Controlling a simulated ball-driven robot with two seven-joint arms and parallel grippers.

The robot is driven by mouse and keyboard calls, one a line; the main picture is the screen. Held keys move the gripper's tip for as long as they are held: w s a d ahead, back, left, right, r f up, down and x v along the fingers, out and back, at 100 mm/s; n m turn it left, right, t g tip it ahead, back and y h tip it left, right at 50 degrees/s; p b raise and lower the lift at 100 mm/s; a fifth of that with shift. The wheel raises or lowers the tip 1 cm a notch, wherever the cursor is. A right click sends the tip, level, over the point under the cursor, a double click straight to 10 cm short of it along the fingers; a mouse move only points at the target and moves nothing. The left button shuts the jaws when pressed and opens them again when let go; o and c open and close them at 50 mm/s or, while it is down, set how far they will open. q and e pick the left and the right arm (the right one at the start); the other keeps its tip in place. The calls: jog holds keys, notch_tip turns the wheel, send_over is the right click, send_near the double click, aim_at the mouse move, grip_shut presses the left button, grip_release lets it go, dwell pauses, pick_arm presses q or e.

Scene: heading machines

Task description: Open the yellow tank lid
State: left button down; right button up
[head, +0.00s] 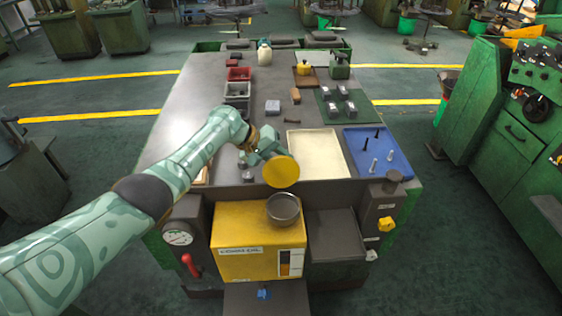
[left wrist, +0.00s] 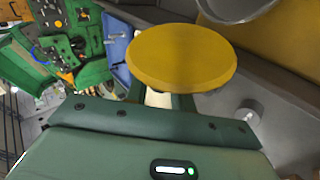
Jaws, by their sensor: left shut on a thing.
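The yellow round lid (head: 281,171) is off the tank and stands tilted, its flat face toward the head camera. It also fills the upper middle of the left wrist view (left wrist: 182,57). My left gripper (head: 266,154) is shut on the lid from behind; the lid hides most of the fingertips. The yellow tank (head: 232,240) with a coolant label sits at the front of the bench. Its round grey filler neck (head: 284,208) is uncovered, just in front of and below the lid. My right gripper is not in view.
A cream tray (head: 318,153) and a blue tray (head: 378,153) with bolts lie right of the lid. A gauge (head: 178,238) and red lever (head: 190,264) are left of the tank. A dark knob (head: 392,180) stands at the right. A green machine (head: 510,130) stands further right.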

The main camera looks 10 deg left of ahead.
pick_arm(q)
jog(key=shift+s+a+f, duration=0.1)
jog(key=shift+a+f, duration=0.05)
jog(key=shift+f, duration=0.25)
jog(key=c, duration=1.3)
grip_release()
jog(key=shift+r, duration=0.25)
jog(key=p+v, duration=0.5)
jog(key=v, duration=1.1)
